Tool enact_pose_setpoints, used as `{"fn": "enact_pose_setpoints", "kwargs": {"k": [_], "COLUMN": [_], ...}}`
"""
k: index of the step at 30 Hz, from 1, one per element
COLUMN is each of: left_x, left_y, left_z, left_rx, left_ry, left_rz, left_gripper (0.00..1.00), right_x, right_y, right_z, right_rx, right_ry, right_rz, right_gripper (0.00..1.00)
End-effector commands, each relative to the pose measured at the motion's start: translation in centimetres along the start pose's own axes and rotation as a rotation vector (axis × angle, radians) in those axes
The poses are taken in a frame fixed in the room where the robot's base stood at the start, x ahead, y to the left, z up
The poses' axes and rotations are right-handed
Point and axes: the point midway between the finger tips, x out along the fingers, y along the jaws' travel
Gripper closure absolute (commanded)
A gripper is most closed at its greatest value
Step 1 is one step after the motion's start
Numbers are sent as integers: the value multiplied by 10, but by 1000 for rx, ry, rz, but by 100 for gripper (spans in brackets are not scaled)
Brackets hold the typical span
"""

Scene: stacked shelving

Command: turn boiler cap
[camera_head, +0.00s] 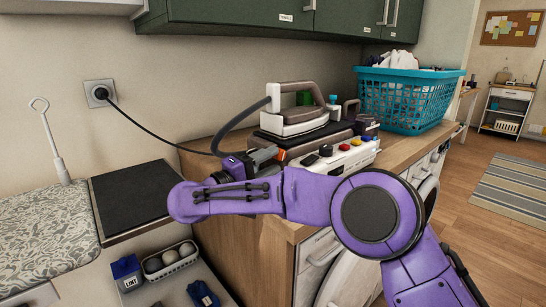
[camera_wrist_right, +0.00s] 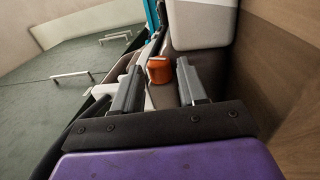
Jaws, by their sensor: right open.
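The orange boiler cap (camera_wrist_right: 159,70) sits on the side of the ironing station, between and just beyond the tips of my right gripper in the right wrist view. In the head view a small orange part of the cap (camera_head: 281,154) shows beside the fingers. My right gripper (camera_head: 265,155) is open at the left end of the station; it also shows in the right wrist view (camera_wrist_right: 160,78) with a finger on each side of the cap. I cannot tell whether either finger touches it. The iron (camera_head: 295,115) rests on top of the station. My left gripper is not in view.
The station's white front panel (camera_head: 340,158) has several coloured knobs. A teal laundry basket (camera_head: 405,98) stands behind it on the wooden counter. An ironing board (camera_head: 45,235) lies at the left.

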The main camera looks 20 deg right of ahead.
Motion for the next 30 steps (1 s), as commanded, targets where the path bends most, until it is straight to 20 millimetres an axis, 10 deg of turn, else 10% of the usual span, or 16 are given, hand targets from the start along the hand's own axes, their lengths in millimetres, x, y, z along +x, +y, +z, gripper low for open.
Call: {"fn": "enact_pose_setpoints", "kwargs": {"k": [12, 17, 30], "left_x": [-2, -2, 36], "left_y": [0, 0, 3], "left_z": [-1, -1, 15], "left_rx": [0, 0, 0], "left_ry": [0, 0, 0], "left_rz": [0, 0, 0], "left_gripper": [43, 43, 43], "right_x": [18, 17, 17], "right_y": [0, 0, 2], "right_z": [-2, -2, -2], "right_rx": [0, 0, 2], "right_ry": [5, 6, 0], "right_rz": [1, 1, -237], "right_gripper": [58, 100, 99]}}
